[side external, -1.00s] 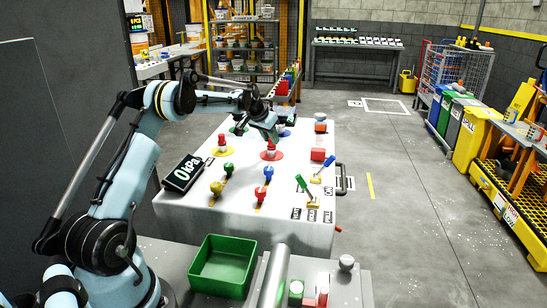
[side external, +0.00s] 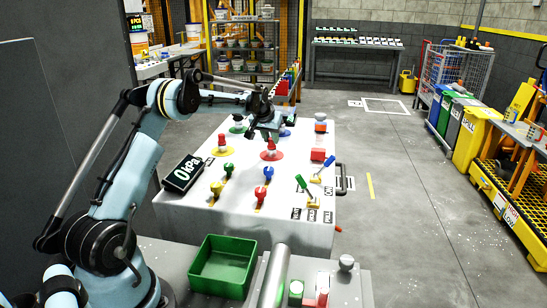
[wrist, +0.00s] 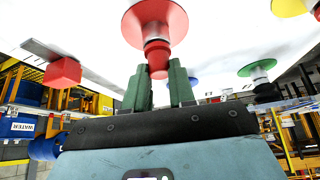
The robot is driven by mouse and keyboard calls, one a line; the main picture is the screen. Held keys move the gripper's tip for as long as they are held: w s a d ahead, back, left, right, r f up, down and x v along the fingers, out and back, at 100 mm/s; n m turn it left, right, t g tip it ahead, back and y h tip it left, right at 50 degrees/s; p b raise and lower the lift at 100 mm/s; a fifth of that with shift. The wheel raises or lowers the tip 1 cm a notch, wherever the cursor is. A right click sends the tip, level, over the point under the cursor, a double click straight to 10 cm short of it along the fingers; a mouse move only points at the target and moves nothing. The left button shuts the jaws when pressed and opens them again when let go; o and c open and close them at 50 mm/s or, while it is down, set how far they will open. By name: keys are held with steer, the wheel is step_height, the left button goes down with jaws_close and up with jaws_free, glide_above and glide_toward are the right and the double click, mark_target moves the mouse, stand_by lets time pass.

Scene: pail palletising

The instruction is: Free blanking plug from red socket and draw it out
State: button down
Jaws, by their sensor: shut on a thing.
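The red socket (side external: 271,155) is a wide flange on the white bench, and it fills the top middle of the wrist view (wrist: 153,18). A red plug (wrist: 157,56) stands in line with its centre and looks to be still touching it. It also shows in the side view (side external: 270,146). My gripper (side external: 265,137) is directly above the socket, pointing down. In the wrist view its green fingers (wrist: 159,72) are on both sides of the plug's end, shut on it. The fingers partly hide the grip.
A yellow socket with a red plug (side external: 222,143) is to the left. Green (side external: 238,126) and blue (side external: 285,132) sockets stand behind. A green bin (side external: 223,266) is in front.

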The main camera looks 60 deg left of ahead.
steer(key=c, duration=0.9)
jaws_free()
steer(key=shift+o, duration=0.6)
steer(key=o, duration=0.5)
steer(key=shift+r, duration=0.1)
